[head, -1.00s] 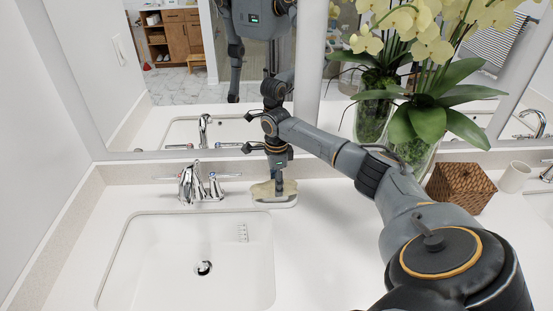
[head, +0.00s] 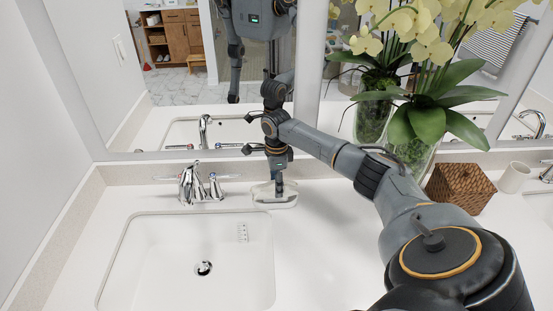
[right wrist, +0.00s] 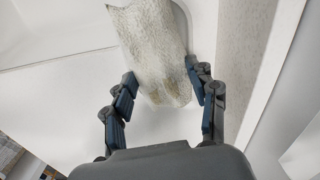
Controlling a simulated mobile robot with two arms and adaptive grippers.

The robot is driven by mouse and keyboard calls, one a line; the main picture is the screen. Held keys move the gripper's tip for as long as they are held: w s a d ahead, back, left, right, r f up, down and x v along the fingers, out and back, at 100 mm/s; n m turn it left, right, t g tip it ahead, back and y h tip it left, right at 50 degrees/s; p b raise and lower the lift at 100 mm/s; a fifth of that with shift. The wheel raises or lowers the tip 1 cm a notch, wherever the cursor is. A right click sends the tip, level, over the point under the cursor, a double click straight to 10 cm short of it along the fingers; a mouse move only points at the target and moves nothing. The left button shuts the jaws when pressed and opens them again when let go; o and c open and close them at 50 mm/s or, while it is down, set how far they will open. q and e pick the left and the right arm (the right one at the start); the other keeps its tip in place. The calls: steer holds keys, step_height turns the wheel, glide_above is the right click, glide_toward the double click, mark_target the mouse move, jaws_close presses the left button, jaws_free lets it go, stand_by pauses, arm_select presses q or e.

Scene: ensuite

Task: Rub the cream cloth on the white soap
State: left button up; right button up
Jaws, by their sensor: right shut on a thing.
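The cream cloth (right wrist: 155,50) fills the top middle of the right wrist view, textured, with brownish marks at its lower end. My right gripper (right wrist: 166,92) is shut on this end, with a finger at each side. In the head view my right gripper (head: 279,189) points down into a pale, shallow dish (head: 286,203) behind the sink. The cloth is hard to make out there. The white soap cannot be told apart; the cloth and gripper may hide it. My left gripper is not in view.
The chrome faucet (head: 190,184) stands left of the dish, and the sink basin (head: 160,255) is in front. A mirror (head: 225,75) rises behind. A flower vase (head: 415,155), woven box (head: 460,188) and white cup (head: 514,177) stand right. The counter right of the sink is partly clear.

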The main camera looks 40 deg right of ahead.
steer(key=shift+s+a+f+p, duration=0.1)
steer(key=shift+s+f+p, duration=0.1)
steer(key=shift+p, duration=0.25)
stand_by(1.6)
steer(key=shift+w+r+p, duration=0.2)
steer(key=shift+r+p, duration=0.75)
steer(key=shift+p, duration=0.25)
step_height(320, 180, up, 6)
steer(key=p, duration=0.6)
steer(key=shift+f+p, duration=0.25)
steer(key=shift+p, duration=0.15)
steer(key=shift+f, duration=0.1)
